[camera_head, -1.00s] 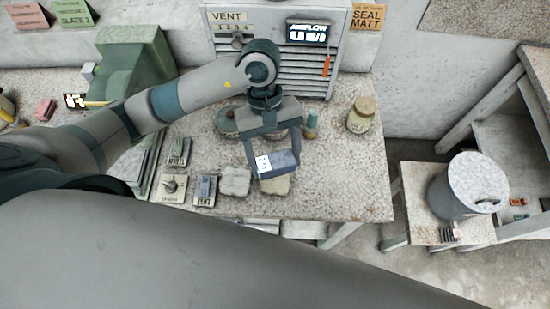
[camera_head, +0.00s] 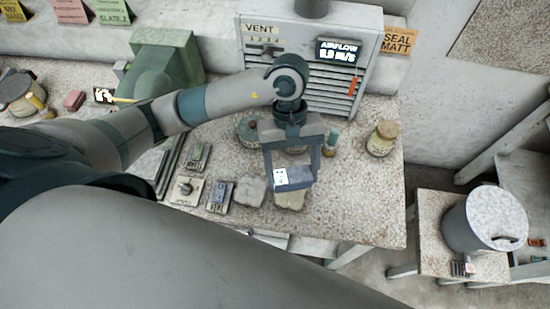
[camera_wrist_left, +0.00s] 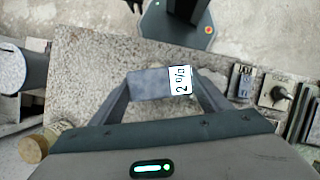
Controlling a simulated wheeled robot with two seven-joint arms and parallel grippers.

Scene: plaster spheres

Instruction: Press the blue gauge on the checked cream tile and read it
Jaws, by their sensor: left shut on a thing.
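My left gripper (camera_head: 294,176) is shut on the blue gauge (camera_head: 303,179), a blue-grey block with a white display. In the left wrist view the gauge (camera_wrist_left: 150,85) lies between the fingertips, and its display, turned sideways, seems to read 2 %. A cream tile (camera_head: 290,200) on the bench shows just below the gauge in the head view, partly covered by it. I cannot tell whether the gauge touches it, nor make out its checks. A dark forked shape at the top edge of the left wrist view is probably my right gripper (camera_wrist_left: 134,4), too small to judge.
A greyer tile (camera_head: 250,192) lies left of the cream one. A dial box (camera_head: 186,190) and a blue-grey device (camera_head: 220,196) lie further left. A jar (camera_head: 382,138) and a vent cabinet (camera_head: 308,65) stand behind. The bench's (camera_head: 365,205) front right is clear.

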